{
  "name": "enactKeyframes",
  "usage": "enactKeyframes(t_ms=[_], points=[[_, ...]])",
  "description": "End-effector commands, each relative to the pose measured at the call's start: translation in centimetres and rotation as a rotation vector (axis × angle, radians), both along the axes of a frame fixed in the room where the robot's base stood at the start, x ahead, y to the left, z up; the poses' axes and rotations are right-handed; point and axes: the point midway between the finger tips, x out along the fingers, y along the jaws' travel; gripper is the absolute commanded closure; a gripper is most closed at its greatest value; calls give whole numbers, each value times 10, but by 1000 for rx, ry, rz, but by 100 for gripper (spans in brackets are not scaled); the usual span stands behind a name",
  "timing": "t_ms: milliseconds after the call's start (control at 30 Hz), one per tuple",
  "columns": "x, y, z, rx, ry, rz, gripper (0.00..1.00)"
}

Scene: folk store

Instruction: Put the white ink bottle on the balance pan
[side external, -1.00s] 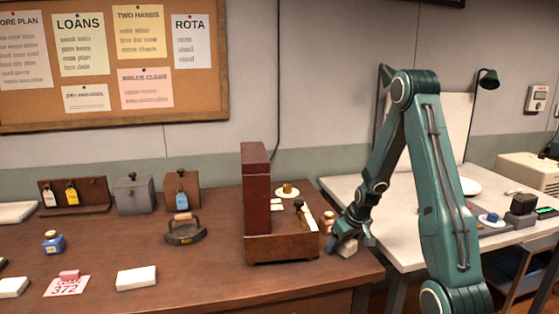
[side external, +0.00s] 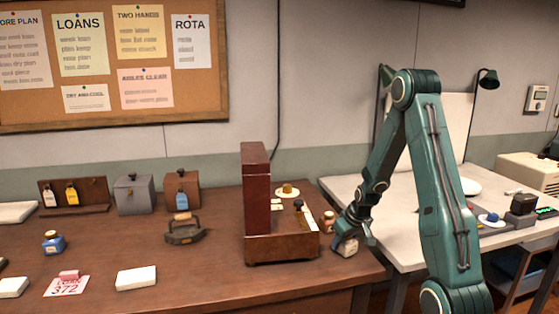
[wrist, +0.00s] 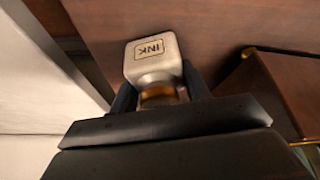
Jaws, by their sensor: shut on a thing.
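The white ink bottle (side external: 347,249) is at the right end of the brown bench, with my gripper (side external: 345,238) shut on it from above. In the wrist view the pale bottle (wrist: 153,60), marked INK, sits between the fingers of my gripper (wrist: 158,95), its brass-coloured neck toward me. I cannot tell whether its base touches the bench.
A wooden box with a tall upright panel (side external: 256,185) stands close left of my gripper. A small brown-capped jar (side external: 328,224) is just behind the bottle. An iron (side external: 184,232) and a blue ink bottle (side external: 53,244) are further left. A gap separates bench and pale table.

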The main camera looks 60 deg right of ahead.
Motion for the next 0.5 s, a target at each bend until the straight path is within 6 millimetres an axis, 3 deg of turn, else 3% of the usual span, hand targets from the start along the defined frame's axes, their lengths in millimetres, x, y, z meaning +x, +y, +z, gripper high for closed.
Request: enactKeyframes(t_ms=[267,500], points=[[1,-1,20,-4,-3,-1,80],[1,-1,53,-5,-4,0,80]])
